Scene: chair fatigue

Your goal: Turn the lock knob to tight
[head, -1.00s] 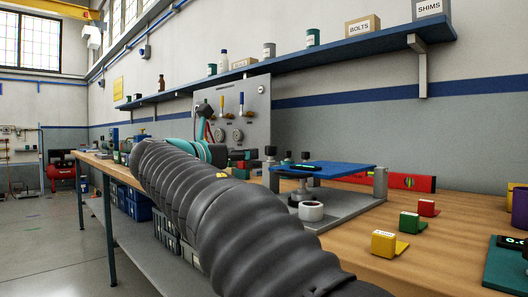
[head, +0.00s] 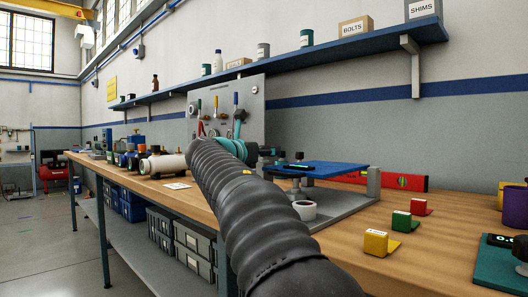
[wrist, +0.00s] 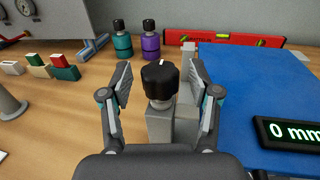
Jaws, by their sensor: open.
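The lock knob (wrist: 160,84) is a black ribbed knob with a white mark on top. In the wrist view it stands upright on a grey block (wrist: 172,126) at the left edge of the blue plate (wrist: 248,92). My gripper (wrist: 160,76) is open, with one finger on each side of the knob and a visible gap on both sides. In the head view my gripper (head: 266,152) is at the left end of the blue plate (head: 322,168), and it largely hides the knob there. A display (wrist: 290,133) on the plate reads 0 mm.
A red level (head: 385,181) lies behind the plate. Yellow (head: 376,242), green (head: 401,221) and red (head: 419,206) blocks stand to the right. Teal (wrist: 122,42) and purple (wrist: 150,42) bottles stand beyond the knob. A gauge panel (head: 250,95) is at the back.

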